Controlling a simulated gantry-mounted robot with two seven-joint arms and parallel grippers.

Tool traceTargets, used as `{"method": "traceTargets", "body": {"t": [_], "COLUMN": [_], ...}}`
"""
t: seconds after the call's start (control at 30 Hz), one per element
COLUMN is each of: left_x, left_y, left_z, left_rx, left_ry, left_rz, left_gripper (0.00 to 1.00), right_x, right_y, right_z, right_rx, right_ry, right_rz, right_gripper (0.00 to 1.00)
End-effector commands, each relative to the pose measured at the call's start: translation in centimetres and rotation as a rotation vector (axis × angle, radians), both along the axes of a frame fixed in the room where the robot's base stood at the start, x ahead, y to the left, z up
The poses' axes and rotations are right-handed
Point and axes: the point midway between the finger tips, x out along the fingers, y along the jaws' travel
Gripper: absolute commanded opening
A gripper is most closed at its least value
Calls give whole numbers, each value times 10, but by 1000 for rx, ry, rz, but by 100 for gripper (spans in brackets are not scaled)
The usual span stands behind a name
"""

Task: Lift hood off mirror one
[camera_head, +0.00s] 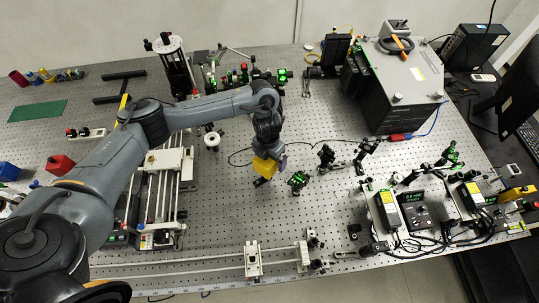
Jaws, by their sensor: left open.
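My left arm reaches in from the left, and its gripper (266,168) points down over the middle of the perforated bench. A yellow box-like piece (264,166) shows right at the end of this arm; it looks like the hood, but I cannot tell whether the fingers touch it. The gripper is open. The mirror under the yellow piece is hidden. A small black mount with green parts (298,180) stands just right of the gripper. My right gripper is out of view.
More black optic mounts (326,156) stand to the right. A large grey-topped box (405,85) is at the back right. Electronics with a green display (414,197) and cables crowd the right side. A rail with a white carriage (253,260) runs along the front. The bench front of the gripper is clear.

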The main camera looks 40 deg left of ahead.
Motion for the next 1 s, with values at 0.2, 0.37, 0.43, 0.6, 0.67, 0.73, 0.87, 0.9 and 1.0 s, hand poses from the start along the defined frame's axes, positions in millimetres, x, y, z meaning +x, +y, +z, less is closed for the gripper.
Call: {"method": "traceTargets", "body": {"t": [0.2, 0.37, 0.43, 0.6, 0.67, 0.73, 0.87, 0.9, 1.0], "left_x": [0, 0, 0, 0, 0, 0, 0, 0, 0], "left_y": [0, 0, 0, 0, 0, 0, 0, 0, 0], "left_z": [0, 0, 0, 0, 0, 1, 4, 6, 10], "left_rx": [0, 0, 0, 0, 0, 0, 0, 0, 0], "left_ry": [0, 0, 0, 0, -1, -1, -1, -1, -1], "left_rz": [0, 0, 0, 0, 0, 0, 0, 0, 0], "left_gripper": [100, 79, 68, 47, 47, 47, 47, 47, 47], "right_x": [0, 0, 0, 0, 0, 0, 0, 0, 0], "right_y": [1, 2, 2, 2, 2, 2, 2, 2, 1], "right_z": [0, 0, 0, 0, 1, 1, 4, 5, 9], "right_rx": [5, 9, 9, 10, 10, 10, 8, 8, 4], "right_ry": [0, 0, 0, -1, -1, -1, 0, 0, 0], "right_rz": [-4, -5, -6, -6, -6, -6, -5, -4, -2], "right_gripper": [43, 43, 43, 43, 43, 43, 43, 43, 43]}}
